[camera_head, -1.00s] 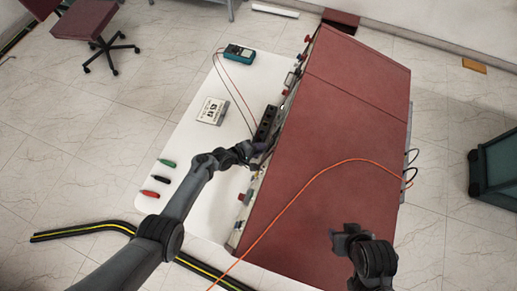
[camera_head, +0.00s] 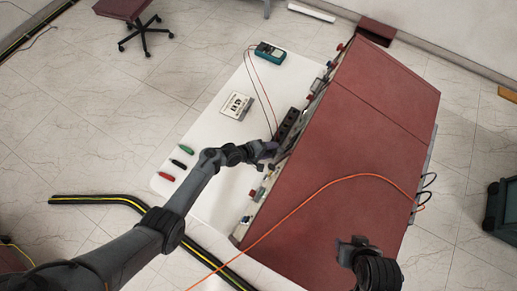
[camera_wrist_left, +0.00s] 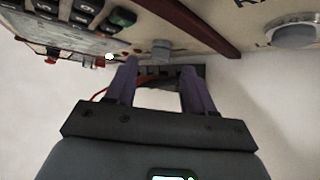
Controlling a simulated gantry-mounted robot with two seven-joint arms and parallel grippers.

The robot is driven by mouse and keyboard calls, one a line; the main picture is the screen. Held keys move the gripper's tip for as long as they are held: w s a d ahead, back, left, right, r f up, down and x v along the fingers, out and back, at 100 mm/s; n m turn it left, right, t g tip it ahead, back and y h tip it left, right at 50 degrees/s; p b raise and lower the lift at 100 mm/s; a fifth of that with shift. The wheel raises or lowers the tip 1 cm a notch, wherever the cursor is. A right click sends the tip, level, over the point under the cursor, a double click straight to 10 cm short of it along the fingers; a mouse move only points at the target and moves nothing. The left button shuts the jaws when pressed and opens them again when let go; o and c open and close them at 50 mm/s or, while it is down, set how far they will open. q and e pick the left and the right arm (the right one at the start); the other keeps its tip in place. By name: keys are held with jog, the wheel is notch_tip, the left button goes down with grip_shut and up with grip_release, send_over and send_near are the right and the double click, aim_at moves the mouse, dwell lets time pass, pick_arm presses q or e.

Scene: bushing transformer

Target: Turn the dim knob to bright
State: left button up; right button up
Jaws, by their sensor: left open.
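The red cabinet (camera_head: 345,140) has a control panel with small knobs and buttons along its left side, seen steeply from above. My left gripper (camera_head: 268,150) is beside this panel, near the black socket strip (camera_head: 287,128). In the left wrist view, my left gripper (camera_wrist_left: 160,78) is open with two purple fingers. A small grey knob (camera_wrist_left: 162,50) shows on the panel just beyond the gap between the fingertips. A larger round grey knob (camera_wrist_left: 292,34) is at the right. I cannot read which is the dim knob. My right gripper (camera_head: 352,243) is over the cabinet; its jaws are unclear.
A white table (camera_head: 225,80) holds a teal meter (camera_head: 270,53), a sign card (camera_head: 236,106) and several screwdrivers (camera_head: 178,164). An orange cable (camera_head: 310,198) crosses the cabinet top. A black-and-yellow cable cover (camera_head: 100,199) lies on the floor.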

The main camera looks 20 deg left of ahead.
pick_arm(q)
jog(key=p+v, duration=0.1)
jog(key=v, duration=0.6)
jog(key=shift+p, duration=0.4)
